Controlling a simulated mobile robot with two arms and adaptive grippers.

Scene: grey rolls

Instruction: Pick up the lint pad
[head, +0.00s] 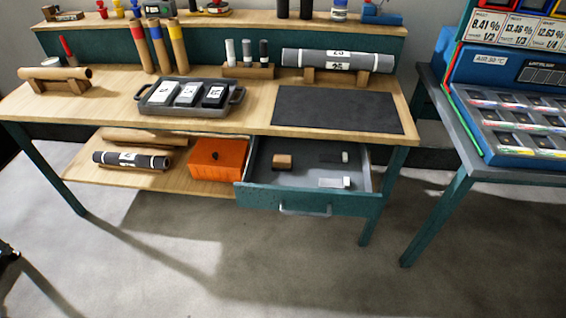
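I cannot tell for certain which thing is the lint pad. The open drawer (312,200) under the bench holds a flat pale pad-like piece (330,183) with a small white block at its right end. Behind it lies a small dark piece (330,158) with a pale end. A small brown block (282,161) sits at the drawer's back left. All of these are small and apart from one another.
The wooden bench (262,112) carries a dark mat (335,108), a grey tray (188,107) of labelled blocks and a grey roll (338,60) on a stand. An orange box (217,158) stands left of the drawer. The floor in front is clear. A blue machine (505,100) stands right.

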